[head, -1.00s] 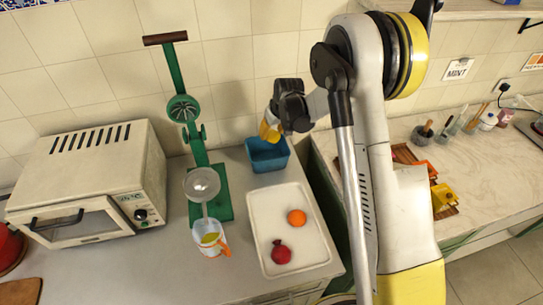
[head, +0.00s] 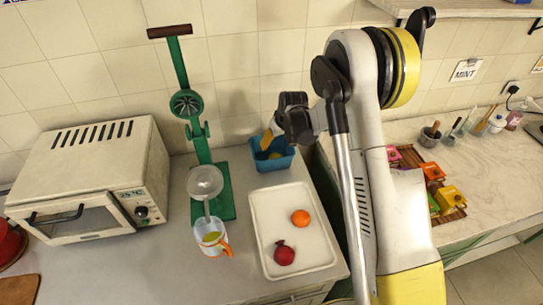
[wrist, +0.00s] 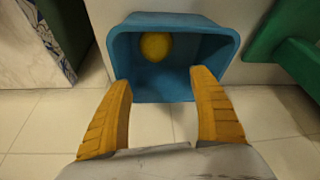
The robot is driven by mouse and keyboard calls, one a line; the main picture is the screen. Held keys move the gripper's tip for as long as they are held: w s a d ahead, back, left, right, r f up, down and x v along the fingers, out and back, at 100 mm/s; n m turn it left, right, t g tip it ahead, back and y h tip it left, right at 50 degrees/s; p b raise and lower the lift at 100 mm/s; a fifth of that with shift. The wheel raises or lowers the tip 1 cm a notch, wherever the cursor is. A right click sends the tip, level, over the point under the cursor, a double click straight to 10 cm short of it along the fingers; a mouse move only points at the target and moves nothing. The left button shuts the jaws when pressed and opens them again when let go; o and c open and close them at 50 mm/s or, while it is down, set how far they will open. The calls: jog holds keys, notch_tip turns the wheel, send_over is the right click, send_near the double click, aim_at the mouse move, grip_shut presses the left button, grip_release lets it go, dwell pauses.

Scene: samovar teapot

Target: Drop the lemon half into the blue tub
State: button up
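The blue tub (head: 273,163) stands on the counter by the tiled wall, behind the white tray. In the wrist view the tub (wrist: 187,85) opens toward me. The yellow lemon half (wrist: 156,45) is inside it, against the inner surface, and shows small in the head view (head: 275,155). My gripper (head: 266,140) is over the near rim region of the tub. In the wrist view its two yellow fingers (wrist: 162,80) are spread wide apart with nothing between them, and the lemon half is beyond them.
A white tray (head: 265,256) holds an orange (head: 300,218) and a pomegranate (head: 284,254). A green juicer press (head: 203,147) stands left of the tub, with a measuring jug (head: 209,236) below its spout. A cream oven (head: 95,175) stands at the left. Colourful boxes (head: 449,199) lie on the right counter.

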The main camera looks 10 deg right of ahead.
jog(key=shift+r, duration=0.1)
jog(key=v, duration=1.2)
jog(key=shift+s, duration=0.1)
jog(key=s+r+m+t+b, duration=0.1)
jog(key=s+r+b, duration=0.55)
jog(key=s, duration=0.85)
jog(key=s+a+f+m+t+h+b, duration=0.1)
jog(key=s+f+t+b, duration=0.1)
jog(key=s, duration=1.4)
jog(key=shift+s+f+m+b, duration=0.2)
jog(key=shift+f+m+b, duration=0.1)
jog(key=shift+f+b, duration=0.4)
